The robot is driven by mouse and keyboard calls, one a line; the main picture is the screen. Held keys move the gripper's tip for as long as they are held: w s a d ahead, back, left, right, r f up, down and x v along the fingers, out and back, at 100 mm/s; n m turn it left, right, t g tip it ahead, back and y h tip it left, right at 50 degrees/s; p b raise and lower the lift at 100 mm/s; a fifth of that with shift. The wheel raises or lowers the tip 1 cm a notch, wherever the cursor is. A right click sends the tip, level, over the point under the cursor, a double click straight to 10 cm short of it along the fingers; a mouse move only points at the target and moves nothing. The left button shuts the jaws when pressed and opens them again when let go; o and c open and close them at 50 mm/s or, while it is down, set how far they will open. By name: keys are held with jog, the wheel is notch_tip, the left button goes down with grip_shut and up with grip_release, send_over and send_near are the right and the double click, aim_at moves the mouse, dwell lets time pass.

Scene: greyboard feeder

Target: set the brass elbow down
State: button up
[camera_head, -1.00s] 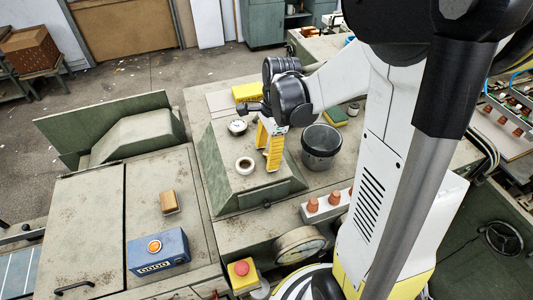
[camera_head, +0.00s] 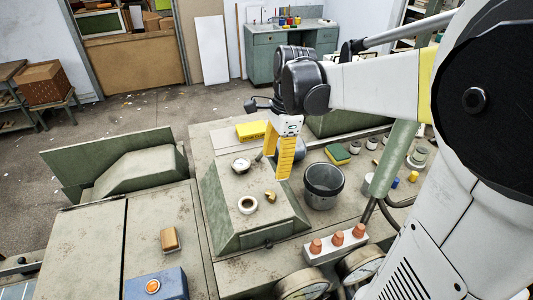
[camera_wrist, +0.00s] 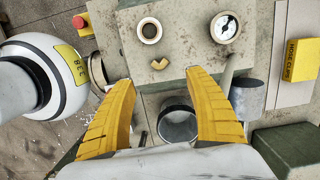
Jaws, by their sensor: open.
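The brass elbow (camera_head: 270,196) is a small bent piece lying on the flat top of the green sloped housing (camera_head: 232,208). In the wrist view the elbow (camera_wrist: 159,63) shows as a V shape, below and right of a white ring (camera_wrist: 149,30). My gripper (camera_head: 285,172) has yellow fingers pointing down, above and slightly right of the elbow in the head view. In the wrist view my gripper (camera_wrist: 160,78) is spread wide and empty, with the elbow clear of both fingers.
A round gauge (camera_head: 241,164) sits on the same top. A dark bucket (camera_head: 323,187) stands to the right. A yellow box (camera_head: 252,131) lies behind, a white block with terracotta pieces (camera_head: 335,245) in front. A green-yellow sponge (camera_head: 338,154) lies beyond the bucket.

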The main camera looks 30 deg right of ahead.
jog(key=s+a+n+t, duration=0.3)
jog(key=s+a+n, duration=0.1)
jog(key=n, duration=0.6)
jog(key=s+a+r+n+t+h, duration=0.1)
jog(key=s+a+n+t, duration=0.3)
jog(key=n, duration=0.6)
jog(key=a, duration=0.2)
jog(key=shift+s+a+r+h, duration=0.2)
jog(key=shift+a+r+h, duration=0.05)
jog(key=shift+a+h, duration=0.05)
